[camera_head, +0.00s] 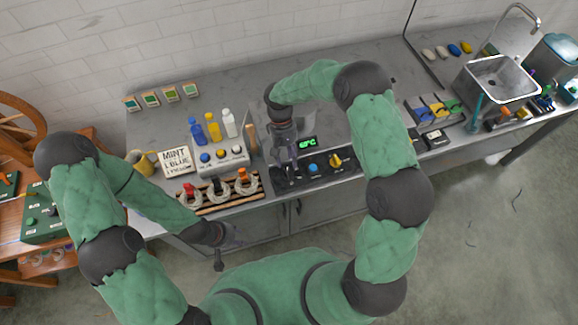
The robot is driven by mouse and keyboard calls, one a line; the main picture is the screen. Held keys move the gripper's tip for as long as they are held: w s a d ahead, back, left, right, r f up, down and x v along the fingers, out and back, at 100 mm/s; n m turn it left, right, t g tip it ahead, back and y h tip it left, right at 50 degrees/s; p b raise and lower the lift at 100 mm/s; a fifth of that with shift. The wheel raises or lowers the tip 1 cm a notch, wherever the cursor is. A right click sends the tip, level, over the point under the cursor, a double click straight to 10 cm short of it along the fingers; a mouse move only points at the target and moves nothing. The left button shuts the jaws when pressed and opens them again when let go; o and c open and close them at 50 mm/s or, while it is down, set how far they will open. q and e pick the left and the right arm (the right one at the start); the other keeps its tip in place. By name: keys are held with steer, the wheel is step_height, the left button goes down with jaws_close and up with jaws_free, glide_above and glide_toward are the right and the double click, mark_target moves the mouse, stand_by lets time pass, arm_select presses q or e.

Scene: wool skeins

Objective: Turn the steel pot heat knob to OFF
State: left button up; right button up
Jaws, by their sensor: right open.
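A black control panel (325,178) lies along the counter's front edge. It carries a blue knob (313,168) and a yellow knob (336,160). A green lit display (307,142) sits just behind it. My left gripper (234,238) hangs low in front of the counter, away from the panel.
Left of the panel stand a rack of white skeins (218,194), a box with coloured buttons (222,158), several bottles (213,128) and a "MINT" sign (175,161). A sink (497,78) is at the right. A wooden spinning wheel (22,125) stands far left.

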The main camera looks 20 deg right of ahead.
steer(key=v, duration=0.7)
stand_by(0.5)
